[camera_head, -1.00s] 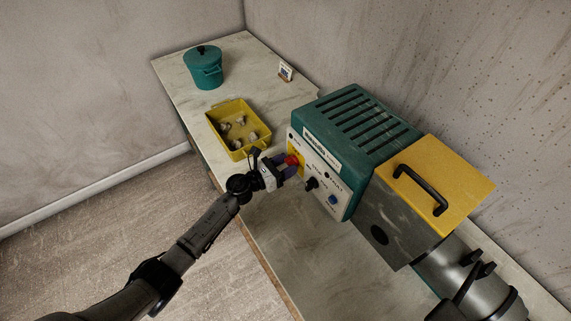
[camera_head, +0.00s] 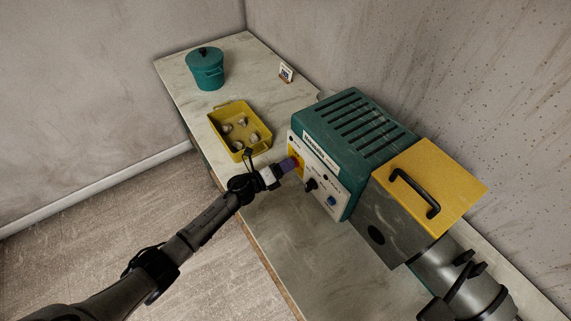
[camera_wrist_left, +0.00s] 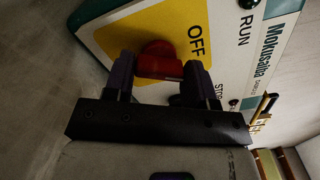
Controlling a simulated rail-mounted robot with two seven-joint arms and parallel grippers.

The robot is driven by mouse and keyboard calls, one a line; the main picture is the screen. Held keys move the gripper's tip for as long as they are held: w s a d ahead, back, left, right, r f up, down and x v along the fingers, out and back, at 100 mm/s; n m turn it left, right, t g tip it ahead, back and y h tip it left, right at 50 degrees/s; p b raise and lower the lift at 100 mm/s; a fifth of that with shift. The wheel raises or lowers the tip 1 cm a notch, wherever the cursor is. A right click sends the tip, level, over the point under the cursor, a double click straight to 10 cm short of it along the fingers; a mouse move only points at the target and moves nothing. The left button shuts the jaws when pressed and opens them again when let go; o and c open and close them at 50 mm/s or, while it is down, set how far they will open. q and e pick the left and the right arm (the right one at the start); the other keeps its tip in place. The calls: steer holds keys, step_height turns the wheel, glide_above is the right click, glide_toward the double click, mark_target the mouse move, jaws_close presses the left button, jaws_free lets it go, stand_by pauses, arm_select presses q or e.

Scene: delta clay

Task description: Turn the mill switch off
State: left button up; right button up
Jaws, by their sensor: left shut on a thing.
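The mill has a teal slotted housing (camera_head: 352,128) and a white control panel (camera_head: 318,186) facing the table's front. Its red switch (camera_head: 297,161) sits on a yellow plate at the panel's left end. In the left wrist view the red switch (camera_wrist_left: 160,60) lies between the two purple fingers of my left gripper (camera_wrist_left: 160,77), which is shut on it. "OFF" is printed on the yellow plate (camera_wrist_left: 165,25) beside it. In the head view my left gripper (camera_head: 289,164) hides part of the switch, so its exact angle is unclear. My right gripper does not show.
A black knob (camera_head: 311,184) and a blue button (camera_head: 332,201) are close by on the panel. A yellow tray (camera_head: 226,107) with pale lumps stands behind my left wrist. A teal lidded pot (camera_head: 206,72) is farther back. The tabletop (camera_head: 300,250) in front is clear.

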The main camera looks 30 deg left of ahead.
arm_select(q)
steer(key=n+p, duration=0.1)
steer(key=n, duration=0.4)
steer(key=shift+p, duration=0.3)
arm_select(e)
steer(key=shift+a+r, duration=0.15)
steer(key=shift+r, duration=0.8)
arm_select(q)
steer(key=shift+n, duration=0.4)
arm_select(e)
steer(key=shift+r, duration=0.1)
arm_select(q)
steer(key=shift+f, duration=0.1)
steer(key=o, duration=0.9)
steer(key=shift+o, duration=0.2)
steer(key=p+v, duration=0.1)
steer(key=v, duration=1.3)
steer(key=shift+d, duration=0.1)
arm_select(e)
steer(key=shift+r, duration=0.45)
arm_select(q)
steer(key=shift+w, duration=0.1)
